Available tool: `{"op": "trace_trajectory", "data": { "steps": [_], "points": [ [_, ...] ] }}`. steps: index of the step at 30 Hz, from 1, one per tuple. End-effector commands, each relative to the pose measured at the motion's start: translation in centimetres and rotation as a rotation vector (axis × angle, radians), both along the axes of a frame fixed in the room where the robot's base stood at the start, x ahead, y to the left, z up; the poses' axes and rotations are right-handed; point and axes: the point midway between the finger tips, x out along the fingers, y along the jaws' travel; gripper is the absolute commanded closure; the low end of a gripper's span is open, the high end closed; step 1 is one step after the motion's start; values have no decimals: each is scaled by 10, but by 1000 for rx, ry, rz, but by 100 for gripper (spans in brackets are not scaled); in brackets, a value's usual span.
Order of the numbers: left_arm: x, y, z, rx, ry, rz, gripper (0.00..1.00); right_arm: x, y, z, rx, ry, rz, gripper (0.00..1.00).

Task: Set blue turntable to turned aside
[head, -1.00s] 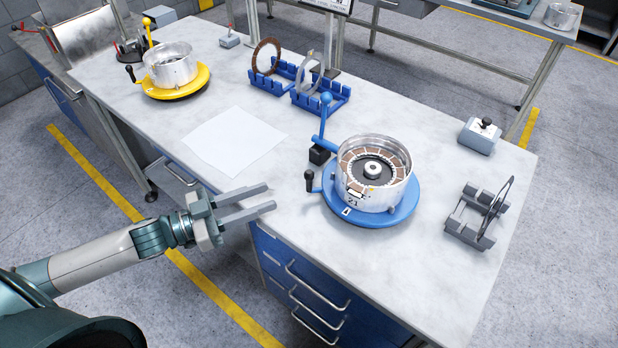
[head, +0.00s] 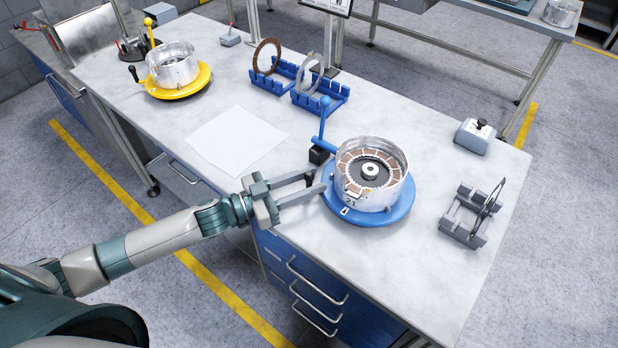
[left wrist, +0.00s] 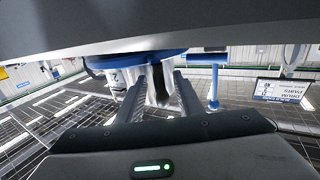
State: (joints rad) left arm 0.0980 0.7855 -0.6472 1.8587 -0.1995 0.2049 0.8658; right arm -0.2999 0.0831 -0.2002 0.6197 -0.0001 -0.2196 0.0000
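The blue turntable (head: 374,219) stands on the bench right of centre in the head view. It carries a silver drum (head: 384,190) marked 21 with a ring of brown segments inside. A dark upright handle (head: 310,178) sits at its left edge. My left gripper (head: 319,181) reaches in from the left at that edge, its fingers open on either side of the handle. In the left wrist view the handle (left wrist: 160,84) stands between the two fingers, with gaps showing, below the turntable's blue underside (left wrist: 140,60). My right gripper is not in view.
A blue lever with a ball (head: 324,106) and a black block (head: 319,155) stand behind the handle. A grey rack (head: 462,222) and a grey box (head: 475,136) are to the right. A white sheet (head: 236,140), blue racks (head: 320,97) and a yellow turntable (head: 180,92) lie farther back.

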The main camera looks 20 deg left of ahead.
Motion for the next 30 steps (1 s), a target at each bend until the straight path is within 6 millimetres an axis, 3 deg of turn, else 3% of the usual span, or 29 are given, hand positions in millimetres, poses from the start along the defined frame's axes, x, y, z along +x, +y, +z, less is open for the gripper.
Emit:
{"op": "trace_trajectory", "data": {
  "steps": [10,14,15,30],
  "points": [
    [2,-2,0,0,0,0,67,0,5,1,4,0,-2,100],
    [2,-2,0,0,0,0,98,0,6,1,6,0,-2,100],
    [2,-2,0,0,0,0,100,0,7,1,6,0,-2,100],
    [3,-14,1,-1,0,13,100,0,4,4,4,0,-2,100]
  ]
}}
